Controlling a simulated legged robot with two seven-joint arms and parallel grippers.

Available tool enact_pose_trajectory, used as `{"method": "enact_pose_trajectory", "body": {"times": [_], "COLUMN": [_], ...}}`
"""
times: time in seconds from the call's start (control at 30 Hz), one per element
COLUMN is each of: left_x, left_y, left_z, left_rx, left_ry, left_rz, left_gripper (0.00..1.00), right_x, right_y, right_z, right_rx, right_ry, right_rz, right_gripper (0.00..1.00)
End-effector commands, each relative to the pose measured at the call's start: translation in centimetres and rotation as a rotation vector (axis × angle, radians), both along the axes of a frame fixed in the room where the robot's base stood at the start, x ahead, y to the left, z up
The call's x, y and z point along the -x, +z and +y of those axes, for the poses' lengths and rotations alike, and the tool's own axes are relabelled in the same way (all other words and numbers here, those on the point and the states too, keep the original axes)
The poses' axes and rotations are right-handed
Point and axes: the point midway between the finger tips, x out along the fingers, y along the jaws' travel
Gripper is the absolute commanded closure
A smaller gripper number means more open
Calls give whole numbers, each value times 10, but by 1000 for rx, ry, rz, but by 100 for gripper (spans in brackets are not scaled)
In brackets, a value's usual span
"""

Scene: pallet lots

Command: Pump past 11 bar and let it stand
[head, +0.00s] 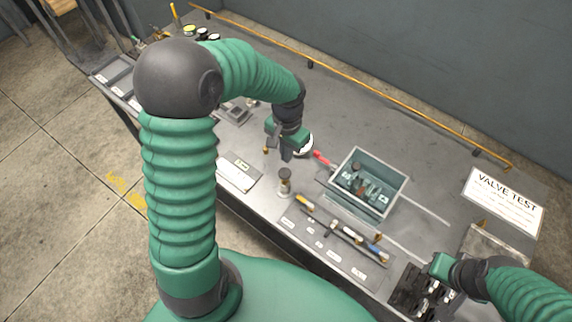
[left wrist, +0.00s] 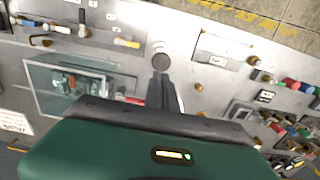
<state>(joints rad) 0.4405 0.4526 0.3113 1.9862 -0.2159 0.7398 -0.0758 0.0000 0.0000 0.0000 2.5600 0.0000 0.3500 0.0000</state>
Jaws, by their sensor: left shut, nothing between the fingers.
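My left gripper (head: 287,153) is shut and empty above the bench. Its closed fingers (left wrist: 164,92) show in the left wrist view, pointing toward a dark round knob (left wrist: 161,62) on a short post. That knob (head: 284,174) stands just in front of the gripper in the head view, apparently apart from it. A white round dial (head: 306,145) is partly hidden behind the gripper; its reading cannot be made out. A red handle (head: 322,158) lies between the dial and a grey tank (head: 398,190) holding metal valve parts. My right gripper (head: 441,264) is over a dark slotted rack; its jaws are unclear.
A "VALVE TEST" sign (head: 503,200) lies at the right. A labelled tool strip (head: 340,243) runs along the front edge. A white plate (head: 238,171) lies left of the knob. A yellow rail (head: 350,85) borders the back. The bench behind the tank is clear.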

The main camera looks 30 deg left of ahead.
Motion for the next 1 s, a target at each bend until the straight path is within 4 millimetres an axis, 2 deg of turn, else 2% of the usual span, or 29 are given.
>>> {"method": "enact_pose_trajectory", "body": {"times": [0.1, 0.3, 0.43, 0.77, 0.87, 1.0], "left_x": [2, 2, 2, 2, 2, 2], "left_y": [-26, -58, -67, -70, -79, -103], "left_z": [0, 0, 0, 0, 0, 0], "left_rx": [2, 1, 1, 0, 0, 1], "left_ry": [-1, -1, -1, -1, -1, 0], "left_rz": [6, 3, 1, 0, 0, 3], "left_gripper": [100, 100, 100, 100, 100, 100], "right_x": [0, 0, 0, 0, 0, 0], "right_y": [4, 10, 11, 10, 3, -13], "right_z": [0, 0, 0, 0, 0, 0], "right_rx": [0, 0, 0, 0, 0, 0], "right_ry": [0, 0, 0, 0, 0, 0], "right_rz": [0, 0, 0, 0, 0, 0], "right_gripper": [66, 66, 66, 66, 66, 66]}}
